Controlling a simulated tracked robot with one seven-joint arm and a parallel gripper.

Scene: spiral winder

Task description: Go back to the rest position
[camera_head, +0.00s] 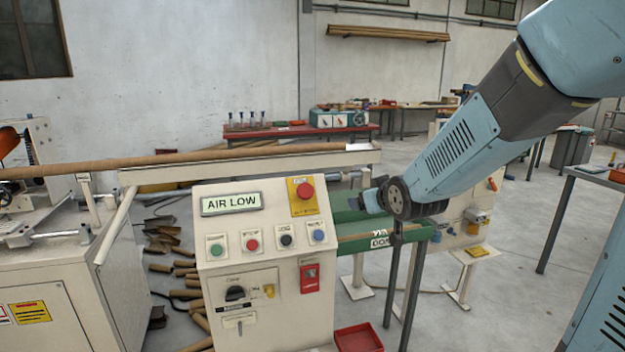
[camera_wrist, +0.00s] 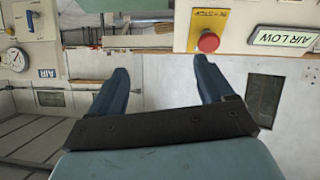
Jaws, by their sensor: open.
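My gripper (camera_wrist: 158,85) is open and empty in the wrist view, its two dark blue fingers spread apart. In the head view my light blue arm reaches in from the upper right, and my gripper (camera_head: 368,199) is partly seen just right of the control panel. The panel (camera_head: 262,262) is cream, with a lit display (camera_head: 231,203) reading "AIR LOW". A red emergency stop button (camera_head: 305,190) on a yellow plate is at its upper right. In the wrist view the red button (camera_wrist: 208,41) shows close to the right finger; I cannot tell whether they touch.
A long brown tube (camera_head: 200,155) lies across the machine behind the panel. A green tray (camera_head: 400,232) on a stand is right of the panel, below my arm. A red bin (camera_head: 358,338) is low in front. Loose tubes lie on the floor at left. Open floor shows at right.

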